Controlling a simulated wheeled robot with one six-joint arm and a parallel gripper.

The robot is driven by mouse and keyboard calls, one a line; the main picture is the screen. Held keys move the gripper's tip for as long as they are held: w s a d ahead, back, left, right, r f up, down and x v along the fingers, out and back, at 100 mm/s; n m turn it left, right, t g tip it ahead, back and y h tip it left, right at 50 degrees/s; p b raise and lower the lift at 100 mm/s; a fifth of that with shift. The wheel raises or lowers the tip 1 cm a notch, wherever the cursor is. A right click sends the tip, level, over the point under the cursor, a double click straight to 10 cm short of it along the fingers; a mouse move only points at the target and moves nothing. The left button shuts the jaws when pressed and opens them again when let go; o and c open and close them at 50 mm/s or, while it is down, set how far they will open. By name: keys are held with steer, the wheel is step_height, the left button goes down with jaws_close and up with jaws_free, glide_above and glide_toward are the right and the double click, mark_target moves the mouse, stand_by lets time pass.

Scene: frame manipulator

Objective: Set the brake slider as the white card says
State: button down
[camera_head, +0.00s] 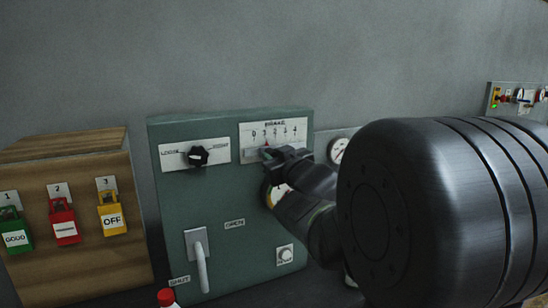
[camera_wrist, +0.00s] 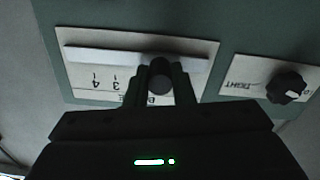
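The fingers hide the lower marks there. I cannot pick out a white card with a readable instruction.
The green panel (camera_head: 215,200) also has a black rotary knob (camera_head: 198,155), a grey lever (camera_head: 201,262) and a round button (camera_head: 285,254). A wooden box (camera_head: 90,255) with coloured padlocks stands left.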

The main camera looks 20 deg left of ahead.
steer(key=c, duration=1.3)
jaws_free()
steer(key=shift+a, duration=0.1)
steer(key=shift+o, duration=0.2)
steer(key=p+v, duration=0.1)
steer(key=v, duration=1.3)
steer(key=shift+a, duration=0.15)
